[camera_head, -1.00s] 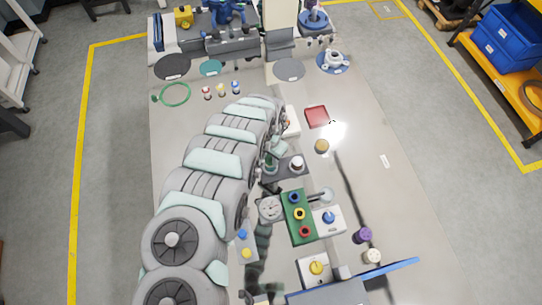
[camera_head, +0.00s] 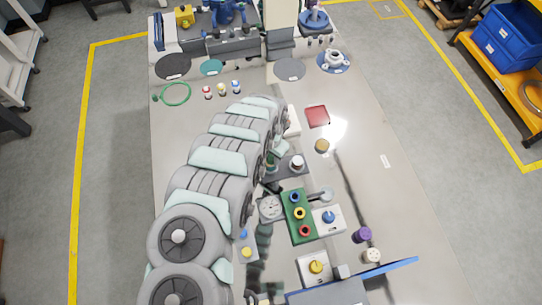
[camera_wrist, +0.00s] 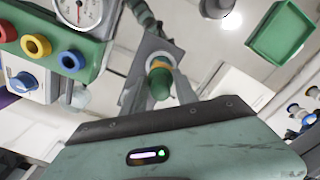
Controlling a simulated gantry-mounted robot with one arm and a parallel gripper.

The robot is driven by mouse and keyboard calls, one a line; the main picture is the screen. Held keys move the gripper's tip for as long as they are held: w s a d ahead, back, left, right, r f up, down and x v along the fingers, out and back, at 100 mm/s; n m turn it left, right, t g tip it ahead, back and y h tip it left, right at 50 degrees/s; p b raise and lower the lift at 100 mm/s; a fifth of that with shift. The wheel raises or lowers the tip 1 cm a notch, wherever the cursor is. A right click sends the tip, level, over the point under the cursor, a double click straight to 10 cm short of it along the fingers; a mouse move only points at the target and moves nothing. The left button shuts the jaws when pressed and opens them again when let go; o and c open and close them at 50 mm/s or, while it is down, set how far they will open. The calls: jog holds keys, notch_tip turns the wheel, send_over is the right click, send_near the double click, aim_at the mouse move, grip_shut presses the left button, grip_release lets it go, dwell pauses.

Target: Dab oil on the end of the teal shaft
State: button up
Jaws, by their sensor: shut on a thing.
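In the wrist view my gripper (camera_wrist: 160,88) has its grey fingers closed around a small green rounded piece with a yellow-orange band (camera_wrist: 160,66). A grey metal block (camera_wrist: 153,47) stands just behind the held piece; I cannot tell whether they touch. In the head view my gripper (camera_head: 271,163) is low over a dark grey plate (camera_head: 285,173) near the middle of the bench, mostly hidden by my arm. I cannot make out the teal shaft clearly, nor whether the banded piece carries oil.
A gauge (camera_head: 270,207) and a green panel (camera_head: 299,216) with coloured sockets stand close by. A white-topped knob (camera_head: 297,162) is right of my gripper.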

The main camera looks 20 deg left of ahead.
jog(key=shift+s+a, duration=0.1)
jog(key=shift+r, duration=0.1)
dwell(0.3)
jog(key=shift+s+r+p, duration=0.1)
jog(key=shift+r+p, duration=0.1)
jog(key=shift+p, duration=0.2)
jog(key=shift+r+p, duration=2.25)
jog(key=shift+r, duration=0.4)
